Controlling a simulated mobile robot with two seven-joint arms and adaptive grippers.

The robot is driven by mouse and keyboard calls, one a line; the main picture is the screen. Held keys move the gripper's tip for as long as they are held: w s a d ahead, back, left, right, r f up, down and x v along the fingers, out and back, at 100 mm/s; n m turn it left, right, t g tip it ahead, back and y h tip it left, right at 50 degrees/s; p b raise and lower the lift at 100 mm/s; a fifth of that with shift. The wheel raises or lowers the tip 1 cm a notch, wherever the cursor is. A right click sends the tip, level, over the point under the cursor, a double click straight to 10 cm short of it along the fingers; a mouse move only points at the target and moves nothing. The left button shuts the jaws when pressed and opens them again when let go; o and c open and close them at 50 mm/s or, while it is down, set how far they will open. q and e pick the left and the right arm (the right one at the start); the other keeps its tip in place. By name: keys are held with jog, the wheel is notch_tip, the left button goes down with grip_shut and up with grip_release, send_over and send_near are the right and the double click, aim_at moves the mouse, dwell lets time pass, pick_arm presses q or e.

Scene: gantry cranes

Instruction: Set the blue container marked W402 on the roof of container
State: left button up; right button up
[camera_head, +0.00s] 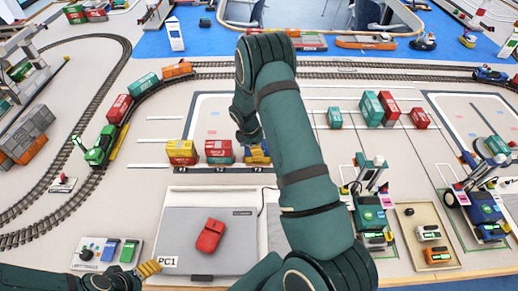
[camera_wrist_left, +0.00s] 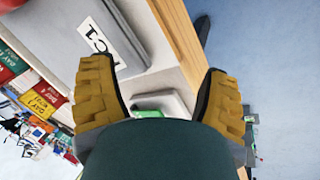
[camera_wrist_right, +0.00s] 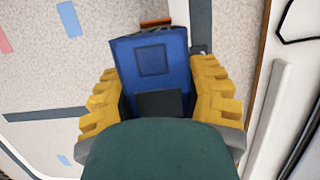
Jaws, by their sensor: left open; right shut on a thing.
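A blue container (camera_wrist_right: 150,60) sits between the yellow fingers of my right gripper (camera_wrist_right: 160,95) in the right wrist view, which is shut on it. In the head view, the blue container (camera_head: 262,160) shows partly behind my right arm, at the right end of a short row. Its marking is not legible. Beside it stand a red container (camera_head: 218,148) and a yellow container (camera_head: 181,148), each over another coloured layer. My left gripper (camera_wrist_left: 158,95) is open and empty near the table's front edge, by the grey PC1 pad.
The grey PC1 pad (camera_head: 180,245) carries a red object (camera_head: 210,235). Small blue-green crane vehicles (camera_head: 370,215) stand to the right. A green locomotive (camera_head: 101,147) is on the curved track at left. More containers (camera_head: 388,108) stand behind on the right.

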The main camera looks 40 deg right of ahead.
jog(key=shift+f, duration=0.2)
jog(key=o, duration=1.2)
jog(key=shift+r, duration=0.1)
jog(key=p+v, duration=0.1)
jog(key=v, duration=1.1)
jog(key=shift+a+r, duration=0.1)
jog(key=shift+r, duration=0.05)
jog(key=shift+s, duration=0.15)
